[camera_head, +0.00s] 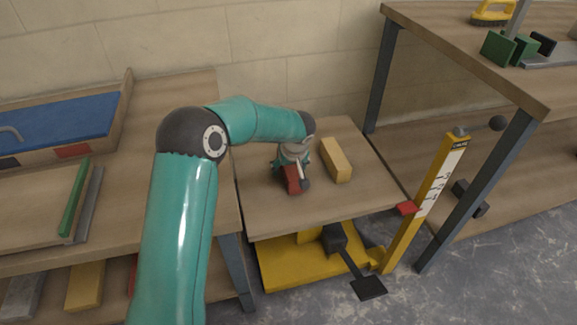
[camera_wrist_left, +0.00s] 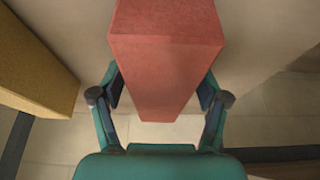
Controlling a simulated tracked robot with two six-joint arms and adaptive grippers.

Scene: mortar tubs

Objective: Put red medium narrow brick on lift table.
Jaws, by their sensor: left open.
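The red medium narrow brick (camera_head: 292,181) is at the wooden top of the lift table (camera_head: 365,196), under my left gripper (camera_head: 293,168). In the left wrist view the red brick (camera_wrist_left: 165,50) lies between the two fingers of my left gripper (camera_wrist_left: 160,92). The gripper is open, with its fingers on either side of the brick. The gripper hides part of the brick in the head view. My right gripper is not in view.
A yellow brick (camera_head: 336,160) stands on the lift table to the right of the red brick; it also shows in the left wrist view (camera_wrist_left: 35,65). A yellow post (camera_head: 425,205) with a scale rises at the right. A wooden bench (camera_head: 175,95) adjoins on the left.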

